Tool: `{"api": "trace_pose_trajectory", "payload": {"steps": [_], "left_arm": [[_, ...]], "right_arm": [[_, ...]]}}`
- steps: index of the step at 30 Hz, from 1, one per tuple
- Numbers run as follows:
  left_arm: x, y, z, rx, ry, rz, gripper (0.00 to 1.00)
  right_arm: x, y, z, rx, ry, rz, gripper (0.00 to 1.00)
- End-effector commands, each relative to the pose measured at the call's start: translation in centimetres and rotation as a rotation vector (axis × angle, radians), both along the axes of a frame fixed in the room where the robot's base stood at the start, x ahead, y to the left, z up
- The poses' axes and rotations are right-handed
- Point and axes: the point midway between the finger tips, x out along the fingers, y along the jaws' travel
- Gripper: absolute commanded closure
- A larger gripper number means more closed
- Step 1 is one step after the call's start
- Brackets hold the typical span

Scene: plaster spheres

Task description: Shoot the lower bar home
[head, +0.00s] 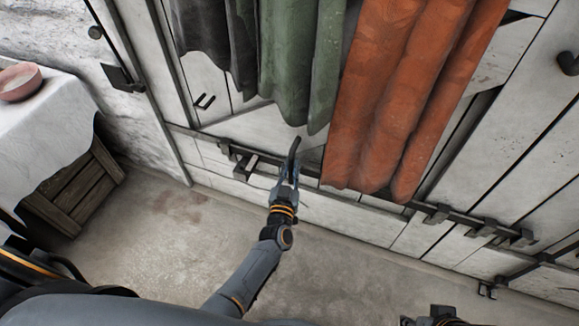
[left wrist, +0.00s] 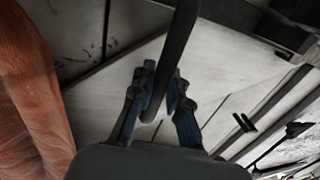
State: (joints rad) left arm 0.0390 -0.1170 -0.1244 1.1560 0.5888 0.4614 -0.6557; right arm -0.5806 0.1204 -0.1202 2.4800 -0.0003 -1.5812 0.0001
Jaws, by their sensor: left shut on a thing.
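The lower bar (head: 330,186) is a long dark bar running across the foot of the white plank door, partly hidden behind the orange cloth and my gripper. A dark handle (head: 294,150) rises near its left part. My left gripper (head: 290,168) is shut on this handle. In the left wrist view the handle (left wrist: 179,40) passes between the blue-grey fingers (left wrist: 160,92). Dark brackets (head: 437,213) hold the bar toward the right, and another bracket (head: 243,166) is at its left end.
Grey, green and orange cloths (head: 385,100) hang in front of the door; the orange one is also close by in the left wrist view (left wrist: 28,90). A white-covered table (head: 50,110) with a pink bowl (head: 18,80) and a wooden crate (head: 75,188) stand left. The floor (head: 150,260) is clear.

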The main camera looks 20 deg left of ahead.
Motion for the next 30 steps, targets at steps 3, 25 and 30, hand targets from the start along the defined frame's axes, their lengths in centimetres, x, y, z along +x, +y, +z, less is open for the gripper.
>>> {"api": "trace_pose_trajectory", "payload": {"steps": [3,25,30], "left_arm": [[-0.2,-0.8,-0.4,-0.003,0.01,-0.013,1.0],[-3.9,-0.9,-0.3,-0.004,0.008,-0.006,0.61],[-7.6,-1.4,-0.3,-0.003,0.009,-0.008,0.61]], "right_arm": [[0.0,0.0,0.0,0.0,0.0,0.0,0.62],[0.1,0.0,0.0,0.002,-0.003,-0.001,0.62],[0.1,0.0,0.0,0.0,-0.002,0.0,0.62]]}}
